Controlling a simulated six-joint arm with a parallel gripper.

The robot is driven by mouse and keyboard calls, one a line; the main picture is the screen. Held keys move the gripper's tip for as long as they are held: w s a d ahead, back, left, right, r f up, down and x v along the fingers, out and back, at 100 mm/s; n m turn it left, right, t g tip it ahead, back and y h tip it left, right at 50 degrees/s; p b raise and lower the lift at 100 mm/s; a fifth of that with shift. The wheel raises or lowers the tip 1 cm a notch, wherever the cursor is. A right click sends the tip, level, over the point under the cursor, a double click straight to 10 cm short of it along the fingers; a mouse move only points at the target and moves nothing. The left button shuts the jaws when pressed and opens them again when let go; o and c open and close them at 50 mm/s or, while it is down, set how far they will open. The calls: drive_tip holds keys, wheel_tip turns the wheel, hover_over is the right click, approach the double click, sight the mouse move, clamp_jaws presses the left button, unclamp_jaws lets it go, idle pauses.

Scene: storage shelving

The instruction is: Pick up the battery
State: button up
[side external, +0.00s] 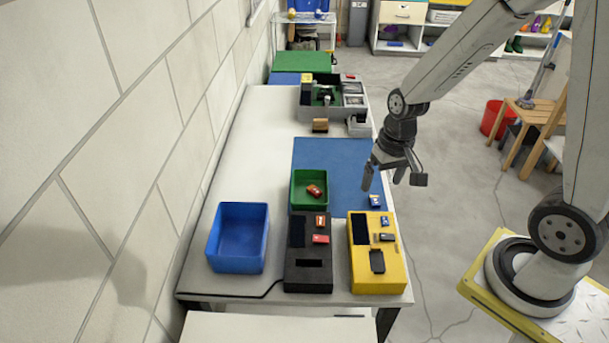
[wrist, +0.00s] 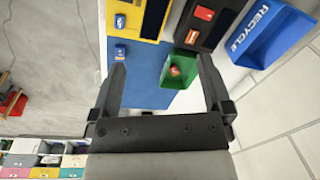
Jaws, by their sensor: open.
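Several small battery-like blocks are in view; I cannot tell which one the task means. A blue block (side external: 375,201) lies at the blue mat's near right corner, and it also shows in the wrist view (wrist: 121,52). A red block (side external: 314,191) lies inside the green bin (side external: 296,195) and also shows in the wrist view (wrist: 174,71). Other small blocks sit on the black device (side external: 308,265) and the yellow device (side external: 361,287). My gripper (side external: 383,184) is open and empty, above the blue mat's right edge. Its fingers also show wide apart in the wrist view (wrist: 164,78).
A blue bin (side external: 238,240), marked RECYCLE in the wrist view (wrist: 270,40), stands left of the black device. A grey organizer tray (side external: 348,114) stands at the table's far end. A wall runs along the left.

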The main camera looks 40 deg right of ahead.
drive_tip(key=w+d+f+m+g+y, duration=0.1)
drive_tip(key=w+d+f+m+y, duration=0.2)
drive_tip(key=d+f+m, duration=0.25)
drive_tip(key=m+t+y, duration=0.7)
drive_tip(key=m+t, duration=0.2)
drive_tip(key=m, duration=0.7)
approach(375, 199)
drive_tip(key=shift+w+a, duration=0.4)
drive_tip(key=shift+a, duration=0.1)
drive_tip(key=shift+a, duration=0.1)
drive_tip(key=shift+x, duration=1.2)
drive_tip(key=shift+w+f, duration=0.1)
drive_tip(key=shift+h, duration=0.3)
drive_tip(key=shift+x, duration=2.5)
